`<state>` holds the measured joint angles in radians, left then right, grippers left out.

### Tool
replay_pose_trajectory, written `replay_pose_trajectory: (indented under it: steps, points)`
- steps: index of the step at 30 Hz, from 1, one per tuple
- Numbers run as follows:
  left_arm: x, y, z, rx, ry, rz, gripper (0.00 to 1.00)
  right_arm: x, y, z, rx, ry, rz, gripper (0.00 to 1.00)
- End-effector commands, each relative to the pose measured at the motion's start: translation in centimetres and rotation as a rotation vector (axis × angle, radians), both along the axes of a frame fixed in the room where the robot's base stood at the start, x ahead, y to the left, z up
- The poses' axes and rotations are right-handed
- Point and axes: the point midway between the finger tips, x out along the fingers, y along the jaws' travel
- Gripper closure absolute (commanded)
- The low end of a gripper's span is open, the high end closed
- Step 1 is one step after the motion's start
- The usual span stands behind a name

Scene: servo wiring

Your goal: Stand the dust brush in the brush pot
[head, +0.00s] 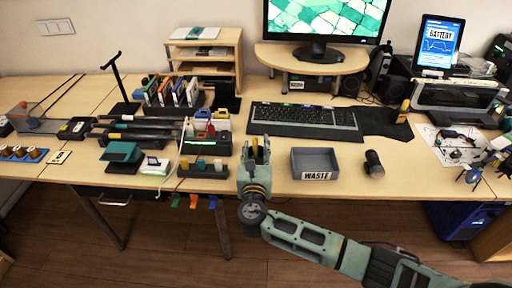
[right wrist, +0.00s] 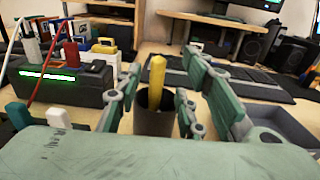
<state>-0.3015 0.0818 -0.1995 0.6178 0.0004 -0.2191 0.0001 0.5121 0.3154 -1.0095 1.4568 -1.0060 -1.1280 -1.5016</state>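In the right wrist view a yellow handle (right wrist: 156,82), which looks like the dust brush, stands nearly upright in a dark round pot (right wrist: 153,120). The brush's lower end is hidden inside the pot. My right gripper (head: 254,146) is open, with its fingers on either side of the yellow handle and apart from it in the right wrist view. In the head view the yellow handle (head: 255,154) shows between the fingers, and the pot is mostly hidden by the gripper. My left gripper is not in view.
A keyboard (head: 305,120) lies behind. A dark box with a green light strip (head: 207,146) is close on the left. The table's front edge is near my right wrist.

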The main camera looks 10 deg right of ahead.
Motion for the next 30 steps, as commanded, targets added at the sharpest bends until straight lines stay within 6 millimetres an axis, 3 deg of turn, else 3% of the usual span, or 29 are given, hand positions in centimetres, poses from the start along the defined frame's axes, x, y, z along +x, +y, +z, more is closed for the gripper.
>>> replay_pose_trajectory:
  steps: [9,15,21,30]
  points:
    - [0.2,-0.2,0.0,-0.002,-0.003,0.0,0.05,-6.4,1.7,-0.2,0.002,0.004,0.002,0.64]
    - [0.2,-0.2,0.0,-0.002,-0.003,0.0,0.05,-9.5,2.5,-0.1,0.002,0.003,0.001,0.64]
    - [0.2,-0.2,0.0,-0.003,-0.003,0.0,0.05,-10.7,2.7,0.0,0.0,0.001,-0.001,0.64]
    - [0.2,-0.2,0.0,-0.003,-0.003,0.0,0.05,-10.7,2.8,0.0,0.0,0.0,-0.001,0.64]
